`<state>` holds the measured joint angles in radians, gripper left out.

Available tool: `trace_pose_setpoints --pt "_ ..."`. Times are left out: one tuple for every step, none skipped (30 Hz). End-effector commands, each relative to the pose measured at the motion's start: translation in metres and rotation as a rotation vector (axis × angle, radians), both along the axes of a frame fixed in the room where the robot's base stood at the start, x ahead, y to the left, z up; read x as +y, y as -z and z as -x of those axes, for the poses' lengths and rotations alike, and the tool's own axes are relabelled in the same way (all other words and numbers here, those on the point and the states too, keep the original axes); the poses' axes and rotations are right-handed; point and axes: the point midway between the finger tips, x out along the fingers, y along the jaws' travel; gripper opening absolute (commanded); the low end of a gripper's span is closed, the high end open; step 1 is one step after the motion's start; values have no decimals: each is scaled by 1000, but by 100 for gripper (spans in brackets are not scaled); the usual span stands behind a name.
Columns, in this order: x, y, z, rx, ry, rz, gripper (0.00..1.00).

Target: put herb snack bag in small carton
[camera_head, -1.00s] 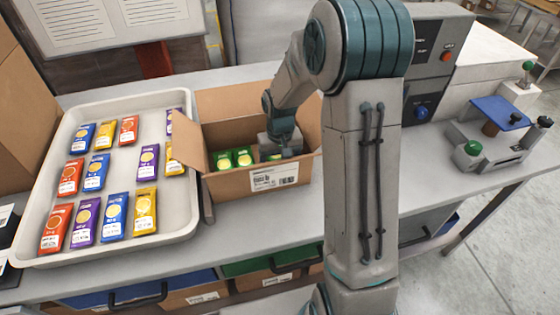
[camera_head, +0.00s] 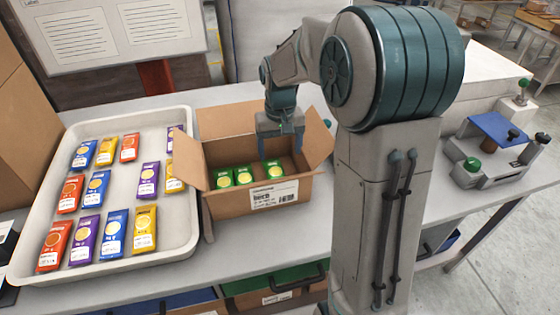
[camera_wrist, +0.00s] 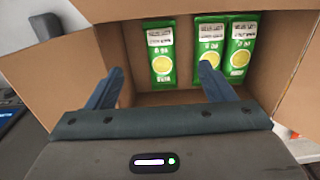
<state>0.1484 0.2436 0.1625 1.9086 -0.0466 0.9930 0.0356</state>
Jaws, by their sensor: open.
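The small carton (camera_head: 232,201) stands open on the bench, its front label reading "herb". In the wrist view, the lone bag (camera_wrist: 160,52) is at the left and the close pair (camera_wrist: 208,50) at the right. My gripper (camera_head: 282,150) is over the carton's back right part, above the bags. Its fingers (camera_wrist: 157,84) are open with nothing between them. No herb bag shows in the tray.
A white tray (camera_head: 190,225) left of the carton holds several red, purple, blue and yellow bags. The carton's flaps (camera_head: 188,160) stick outward. A machine with a blue plate (camera_head: 497,127) is at the right. A sign board stands behind the tray.

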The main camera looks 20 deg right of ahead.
Motion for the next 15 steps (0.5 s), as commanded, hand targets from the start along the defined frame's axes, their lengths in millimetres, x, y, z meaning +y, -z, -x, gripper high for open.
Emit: trace_pose_setpoints --pt "0 -5 0 -2 0 0 76" --pt "0 -7 0 -2 0 0 76" --pt "0 -9 2 -3 -1 1 76" --pt "0 -11 3 -5 -1 2 76" --pt "1 -14 6 -8 -2 3 76" --pt "1 -18 11 -16 -3 6 76" --pt "1 -22 16 -22 -4 9 76" --pt "1 -25 23 -30 -5 12 76" --pt "2 -31 32 -43 -5 16 76" --pt "2 -35 41 -54 -6 19 76" --pt "2 -40 50 -66 -7 22 76" --pt "3 -44 63 -80 -8 25 76" --pt "3 -48 72 -91 -8 27 76" --pt "3 -50 81 -102 -7 28 76" --pt "3 -54 93 -117 -8 29 76"
